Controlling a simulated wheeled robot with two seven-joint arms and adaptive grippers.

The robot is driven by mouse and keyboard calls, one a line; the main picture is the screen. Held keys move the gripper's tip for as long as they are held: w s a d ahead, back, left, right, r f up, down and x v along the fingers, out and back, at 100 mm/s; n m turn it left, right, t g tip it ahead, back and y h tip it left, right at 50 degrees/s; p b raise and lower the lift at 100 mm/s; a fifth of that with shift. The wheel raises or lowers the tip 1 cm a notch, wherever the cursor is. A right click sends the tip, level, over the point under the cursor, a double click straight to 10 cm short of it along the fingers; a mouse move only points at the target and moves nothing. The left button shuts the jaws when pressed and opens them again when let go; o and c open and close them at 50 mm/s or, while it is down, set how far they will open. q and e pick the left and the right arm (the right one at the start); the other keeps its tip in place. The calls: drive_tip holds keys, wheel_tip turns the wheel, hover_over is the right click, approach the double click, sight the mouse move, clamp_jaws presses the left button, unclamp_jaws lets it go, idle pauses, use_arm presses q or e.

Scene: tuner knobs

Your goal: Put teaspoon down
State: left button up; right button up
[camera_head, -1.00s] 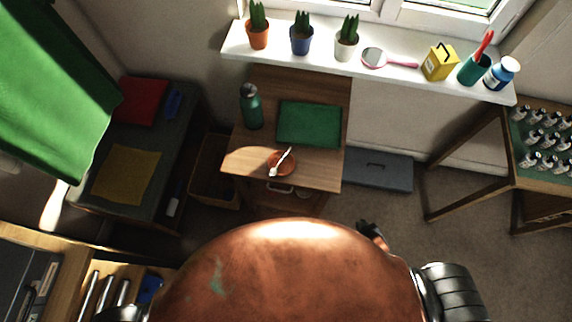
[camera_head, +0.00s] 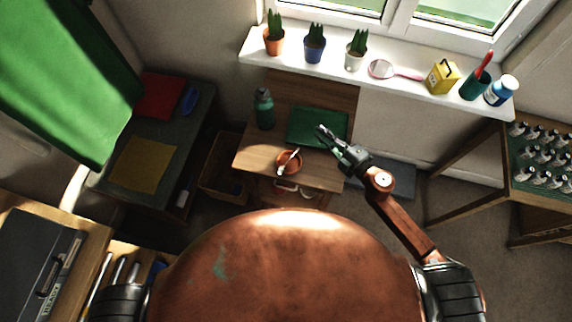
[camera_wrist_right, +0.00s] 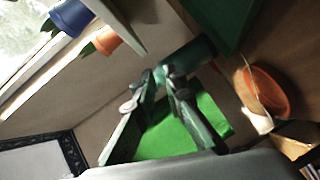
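The teaspoon (camera_head: 288,158) is pale and rests tilted in a small orange dish (camera_head: 282,168) on the wooden desk (camera_head: 250,160). In the right wrist view the dish (camera_wrist_right: 270,92) is at the right, with the thin, blurred spoon (camera_wrist_right: 250,88) across its near side. My right gripper (camera_head: 321,131) is over the desk's green mat (camera_head: 303,119), up and to the right of the dish and apart from the spoon. My left gripper is out of view.
A green bottle (camera_head: 264,110) stands at the desk's back left. A table (camera_head: 525,190) with several small bottles is at the right.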

sight(291, 168)
drive_tip(key=s+a+f+n+g, duration=0.1)
drive_tip(key=s+f+n+g, duration=0.1)
drive_tip(key=s+n+g, duration=0.1)
drive_tip(key=s+a+f+n+g+y, duration=0.1)
drive_tip(key=s+a+f+n+g, duration=0.1)
drive_tip(key=s+n, duration=0.1)
drive_tip(key=s+a+f+n+g, duration=0.2)
drive_tip(key=n+g, duration=0.1)
drive_tip(key=n, duration=0.1)
drive_tip(key=shift+s+a+g+y+p, duration=0.2)
drive_tip(key=shift+s+g+y+p, duration=0.1)
drive_tip(key=shift+s+y+p, duration=0.1)
drive_tip(key=shift+w+a+f, duration=0.15)
drive_tip(key=shift+a+f, duration=0.45)
drive_tip(key=shift+a, duration=0.05)
drive_tip(key=b+x, duration=0.1)
drive_tip(key=x, duration=0.5)
drive_tip(key=shift+w+d+f, duration=0.1)
drive_tip(key=shift+d, duration=0.05)
clamp_jaws()
